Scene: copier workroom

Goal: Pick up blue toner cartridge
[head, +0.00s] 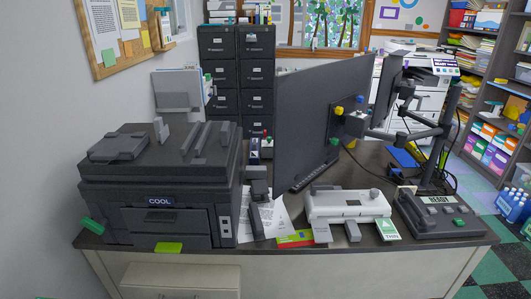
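No toner cartridge can be told for sure in the head view. A small blue item (404,158) lies on the desk behind the monitor arm, partly hidden by it; I cannot tell whether it is the cartridge. Neither of my grippers shows in the head view.
A dark printer (160,200) marked COOL fills the desk's left side. A large monitor (310,125) on an arm blocks the desk's middle. A white laminator-like machine (345,205) and a dark device (440,215) marked READY stand at the front right. Shelves (480,85) line the right.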

